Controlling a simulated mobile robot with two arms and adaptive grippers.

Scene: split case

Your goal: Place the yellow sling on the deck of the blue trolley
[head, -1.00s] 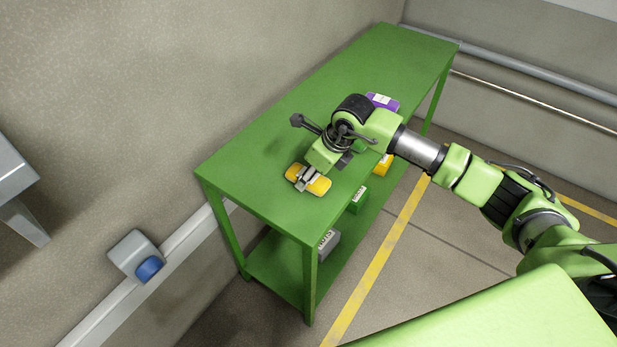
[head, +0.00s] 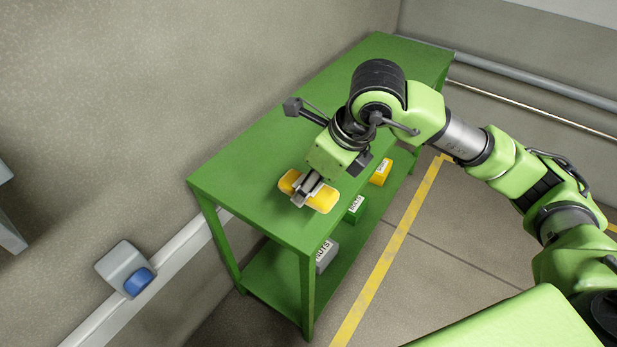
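The yellow sling (head: 322,201), a flat folded yellow bundle, is in the head view over the near end of the green table's top. My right gripper (head: 304,191), whose arm comes in from the right, points down on it with its fingers closed across its middle. The sling looks held a little above the top; the fingers hide its centre. The blue trolley is not in view. My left gripper is not in view.
The green table (head: 232,180) stands along the wall. Lower down are a yellow bin (head: 381,172), a green bin (head: 355,208) and a grey bin (head: 326,256). A wall box with a blue part (head: 138,282) is at left. The floor right of the table is clear.

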